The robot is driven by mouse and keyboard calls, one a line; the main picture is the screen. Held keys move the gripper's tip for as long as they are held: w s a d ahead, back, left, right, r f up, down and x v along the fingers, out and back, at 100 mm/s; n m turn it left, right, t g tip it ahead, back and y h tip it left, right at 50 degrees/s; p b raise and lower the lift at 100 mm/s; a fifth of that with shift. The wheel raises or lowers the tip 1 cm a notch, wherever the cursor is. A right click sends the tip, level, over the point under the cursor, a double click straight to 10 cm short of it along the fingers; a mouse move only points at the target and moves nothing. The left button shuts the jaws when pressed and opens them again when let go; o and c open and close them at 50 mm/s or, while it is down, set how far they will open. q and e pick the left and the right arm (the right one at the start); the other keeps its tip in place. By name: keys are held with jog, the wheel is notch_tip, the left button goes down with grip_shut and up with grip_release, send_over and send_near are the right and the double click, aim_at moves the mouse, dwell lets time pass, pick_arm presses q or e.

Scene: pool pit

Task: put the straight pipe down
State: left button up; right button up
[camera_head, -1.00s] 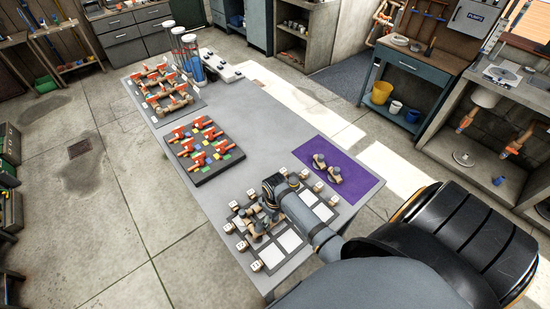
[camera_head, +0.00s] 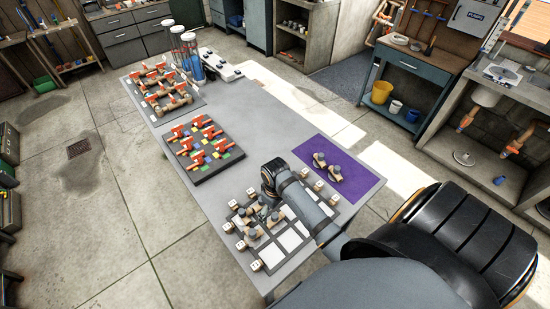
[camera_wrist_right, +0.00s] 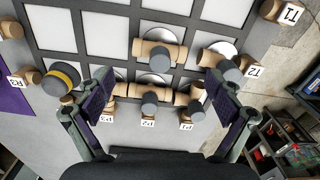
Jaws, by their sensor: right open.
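My right gripper (camera_wrist_right: 158,105) is open in the right wrist view, its two dark fingers wide apart. Between and beyond the fingers, tan pipe pieces with grey round ends lie on a board of pale squares. One tan pipe piece (camera_wrist_right: 152,93) lies between the fingers, with no finger touching it. Another lies farther up (camera_wrist_right: 158,52), and one lies at the right finger's tip (camera_wrist_right: 218,57). I cannot tell for sure which is the straight pipe. In the head view the right gripper (camera_head: 265,203) is partly hidden by my wrist, above the pieces (camera_head: 252,232). My left gripper is out of view.
The board (camera_head: 290,240) has small white numbered tags along its edges. A purple mat (camera_head: 358,184) with two pieces lies to its right. A dark tray (camera_head: 205,172) of red-handled valves and another rack (camera_head: 162,112) stand farther back. Grey table is clear between.

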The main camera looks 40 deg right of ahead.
aim_at(275, 215)
notch_tip(275, 215, up, 6)
jog(key=b, duration=0.1)
jog(key=shift+s, duration=0.1)
dwell(0.5)
